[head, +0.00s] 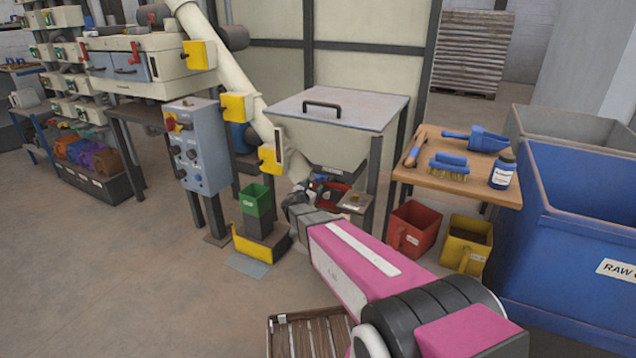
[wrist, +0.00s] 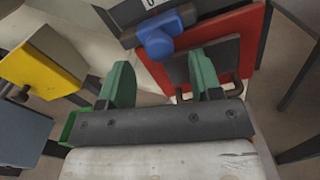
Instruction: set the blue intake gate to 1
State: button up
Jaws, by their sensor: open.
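The blue intake gate handle (wrist: 165,36) is a rounded blue knob and lever on a dark bar under the hopper. In the wrist view it lies just beyond my fingertips, near the top middle. In the head view a small bit of blue (head: 318,182) shows beside my gripper (head: 303,193), below the hopper (head: 325,135); my arm hides part of that area.
A red panel (wrist: 235,30) is behind the gate. A yellow guard (wrist: 42,68) is at left. In the head view, a green bin (head: 257,199) stands left of my arm. A wooden table (head: 425,172), red bin (head: 412,228) and yellow bin (head: 467,245) stand right.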

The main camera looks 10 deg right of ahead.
aim_at(317, 182)
jog(key=x, duration=0.5)
